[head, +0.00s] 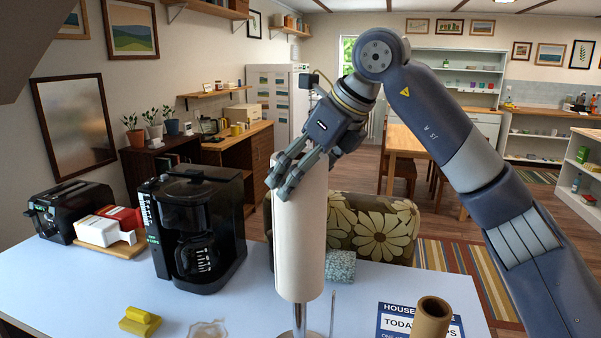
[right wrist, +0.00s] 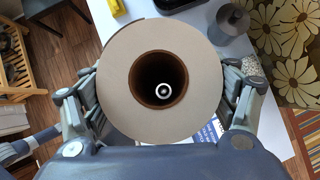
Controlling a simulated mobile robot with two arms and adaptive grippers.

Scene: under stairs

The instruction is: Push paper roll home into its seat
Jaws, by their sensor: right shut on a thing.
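The white paper roll (head: 300,240) stands upright over the table, held by my right gripper (head: 287,178) near its top. In the right wrist view the roll's grey-brown top (right wrist: 118,95) lies between the fingers on both sides. The tip of the holder's post (right wrist: 163,90) shows inside the dark core, so the roll is around the post. Below the roll a short length of metal post (head: 299,319) is bare, with a gap above the round base at the picture's bottom edge. A thin upright rod (head: 332,314) stands beside it. My left gripper is not in view.
A coffee maker (head: 200,225), toaster (head: 68,208) and cartons stand at the left. A yellow sponge-like piece (head: 139,321) lies front left. A brown cardboard tube (head: 430,318) stands by a printed sheet (head: 395,315) at right. A patterned object (head: 341,266) sits behind the roll.

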